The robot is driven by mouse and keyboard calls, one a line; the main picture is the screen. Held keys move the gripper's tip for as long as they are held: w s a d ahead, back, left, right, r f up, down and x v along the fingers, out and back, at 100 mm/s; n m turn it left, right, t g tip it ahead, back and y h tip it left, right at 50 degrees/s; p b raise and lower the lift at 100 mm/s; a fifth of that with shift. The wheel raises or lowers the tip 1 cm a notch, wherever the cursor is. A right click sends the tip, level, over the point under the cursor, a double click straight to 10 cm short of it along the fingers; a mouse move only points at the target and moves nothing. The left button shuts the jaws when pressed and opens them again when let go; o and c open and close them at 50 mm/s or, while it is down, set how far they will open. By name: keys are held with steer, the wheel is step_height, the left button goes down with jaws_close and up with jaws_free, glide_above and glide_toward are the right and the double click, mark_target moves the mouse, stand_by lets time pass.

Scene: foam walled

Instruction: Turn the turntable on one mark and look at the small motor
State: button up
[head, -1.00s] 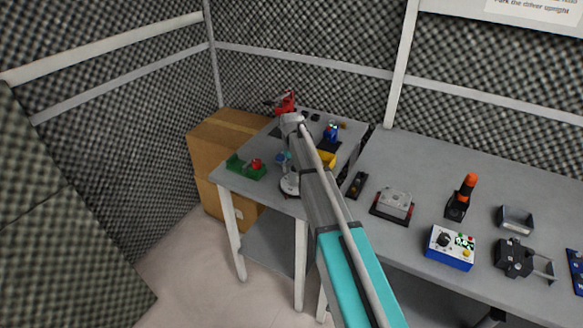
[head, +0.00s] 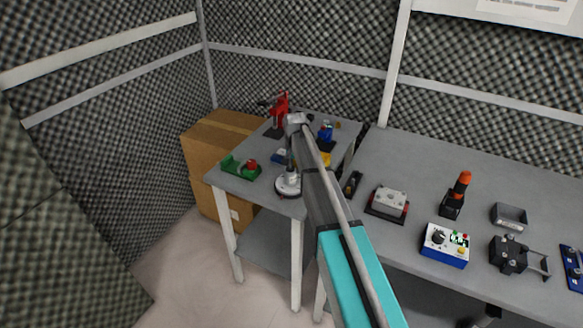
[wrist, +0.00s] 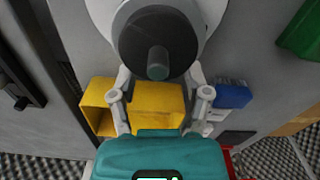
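The turntable (head: 288,190) is a pale round disc on a dark base near the front edge of the left table. It also shows at the top of the wrist view (wrist: 205,20), cut off by the frame. A dark grey round body with a short shaft, seemingly the small motor (wrist: 135,38), sits over its middle. My gripper (wrist: 160,75) is open, with its two grey fingers wide apart and nothing held. Its fingertips are close to the disc's near side in the wrist view; contact cannot be told. In the head view my arm partly hides this area. No turntable marks are readable.
A yellow bin (wrist: 97,100) and a blue block (wrist: 232,95) lie beyond the fingers. A green fixture (head: 240,169) stands left of the turntable, a red device (head: 280,108) behind. The right table holds a control box (head: 446,245) and other devices. Floor at left is clear.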

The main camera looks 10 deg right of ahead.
steer(key=m, duration=0.2)
steer(key=s+d+m, duration=0.1)
steer(key=m, duration=0.1)
steer(key=shift+d, duration=0.2)
steer(key=m, duration=0.1)
steer(key=s+m, duration=0.1)
steer(key=d+m, duration=0.1)
steer(key=m, duration=0.1)
steer(key=shift+s, duration=0.25)
step_height(320, 180, up, 14)
steer(key=p, duration=1.4)
steer(key=s+f+n+b, duration=0.2)
steer(key=s+n, duration=0.3)
steer(key=s, duration=0.8)
steer(key=s+f+n+b, duration=0.3)
steer(key=s+n, duration=0.3)
steer(key=s, duration=0.7)
steer(key=shift+d+f+n, duration=0.2)
steer(key=shift+f+n, duration=0.05)
steer(key=shift+n, duration=0.05)
steer(key=shift+w, duration=0.2)
